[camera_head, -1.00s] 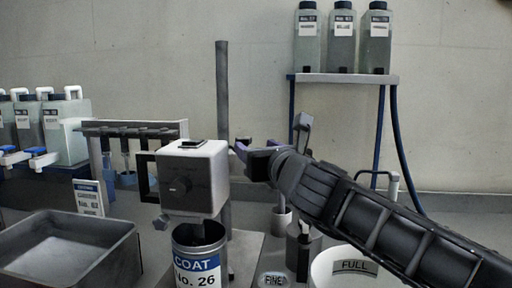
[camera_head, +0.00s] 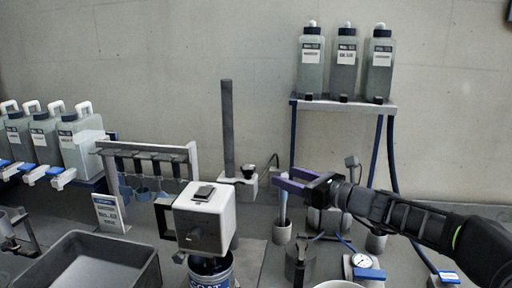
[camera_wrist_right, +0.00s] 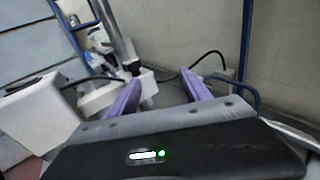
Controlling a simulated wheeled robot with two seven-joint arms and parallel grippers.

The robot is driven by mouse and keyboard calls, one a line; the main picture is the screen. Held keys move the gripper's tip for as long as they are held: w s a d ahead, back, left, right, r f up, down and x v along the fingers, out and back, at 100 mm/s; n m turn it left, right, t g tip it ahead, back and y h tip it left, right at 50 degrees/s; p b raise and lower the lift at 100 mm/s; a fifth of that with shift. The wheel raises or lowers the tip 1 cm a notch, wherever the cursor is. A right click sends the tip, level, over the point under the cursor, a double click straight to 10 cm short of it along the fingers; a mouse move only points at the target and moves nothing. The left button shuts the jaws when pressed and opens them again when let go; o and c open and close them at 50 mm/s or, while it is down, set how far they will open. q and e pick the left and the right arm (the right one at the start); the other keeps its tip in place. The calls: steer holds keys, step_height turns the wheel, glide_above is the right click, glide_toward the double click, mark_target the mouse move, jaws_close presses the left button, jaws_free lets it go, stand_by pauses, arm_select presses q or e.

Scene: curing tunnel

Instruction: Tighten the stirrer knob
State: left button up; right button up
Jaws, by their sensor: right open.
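A white clamp (camera_head: 236,182) sits on the post and carries a small black knob (camera_head: 248,171). My right gripper (camera_head: 284,177) is open and empty, its purple fingers pointing left toward the clamp, to the right of the knob and apart from it in the picture. In the right wrist view the open fingers (camera_wrist_right: 160,78) point toward the white clamp (camera_wrist_right: 100,98). My left gripper is not in view.
A blue-legged shelf (camera_head: 345,105) with bottles stands at the back right. A rack of hanging cups (camera_head: 150,155) and jugs (camera_head: 80,145) stand left. A grey tray (camera_head: 85,262) lies front left. A gauge (camera_head: 361,261) and small pots (camera_head: 283,232) stand below my right arm.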

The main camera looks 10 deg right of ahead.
mark_target(254, 170)
steer(key=s+a+n+y, duration=0.1)
steer(key=s+a+r+n+g+y, duration=0.1)
steer(key=a, duration=0.1)
steer(key=shift+s+r+y, duration=0.1)
steer(key=shift+s+y, duration=0.05)
steer(key=shift+y, duration=0.15)
steer(key=shift+a, duration=0.2)
steer(key=p+x, duration=0.1)
steer(key=x, duration=0.6)
steer(key=shift+w+a, duration=0.15)
steer(key=shift+w, duration=0.2)
jaws_close()
